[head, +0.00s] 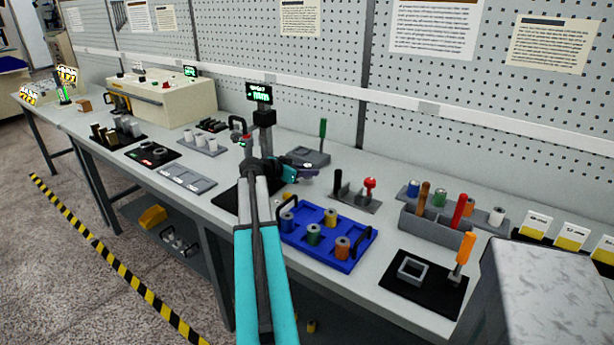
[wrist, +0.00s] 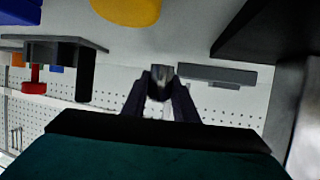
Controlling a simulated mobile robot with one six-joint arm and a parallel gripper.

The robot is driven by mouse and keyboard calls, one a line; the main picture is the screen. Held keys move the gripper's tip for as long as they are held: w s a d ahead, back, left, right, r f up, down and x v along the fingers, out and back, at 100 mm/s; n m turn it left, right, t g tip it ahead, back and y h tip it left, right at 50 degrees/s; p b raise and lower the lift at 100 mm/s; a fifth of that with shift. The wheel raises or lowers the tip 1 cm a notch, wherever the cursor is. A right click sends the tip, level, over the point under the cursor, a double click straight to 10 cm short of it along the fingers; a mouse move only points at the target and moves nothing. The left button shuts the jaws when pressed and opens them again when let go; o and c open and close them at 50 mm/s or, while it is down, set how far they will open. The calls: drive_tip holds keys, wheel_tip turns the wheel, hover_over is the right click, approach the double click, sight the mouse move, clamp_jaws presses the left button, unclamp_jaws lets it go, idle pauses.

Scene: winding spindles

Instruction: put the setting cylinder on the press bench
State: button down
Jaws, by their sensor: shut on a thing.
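My gripper (wrist: 161,84) is in the wrist view, its two dark fingers closed on a small grey metal cylinder (wrist: 162,71). I take this to be the setting cylinder. Part of it is hidden between the fingers. In the head view my gripper (head: 312,173) is above the long grey bench (head: 390,270), right of a dark upright stand with a green display (head: 260,92). The cylinder cannot be made out there. I cannot tell which part of the benches is called the press bench.
A blue tray (head: 293,239) with several spools is in front of my gripper. A red-knobbed fixture (head: 370,186) and a grey tool rack (head: 433,229) stand to the right. A black mat with a square frame (head: 410,267) lies at front right. A cream machine (head: 170,97) stands at left.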

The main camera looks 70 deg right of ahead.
drive_tip(key=shift+f, duration=1)
drive_tip(key=shift+f, duration=0.1)
drive_tip(key=c, duration=1.4)
unclamp_jaws()
drive_tip(key=b+v, duration=0.1)
drive_tip(key=v, duration=1.1)
drive_tip(key=shift+b, duration=0.4)
drive_tip(key=shift+w, duration=0.1)
drive_tip(key=shift+w, duration=0.1)
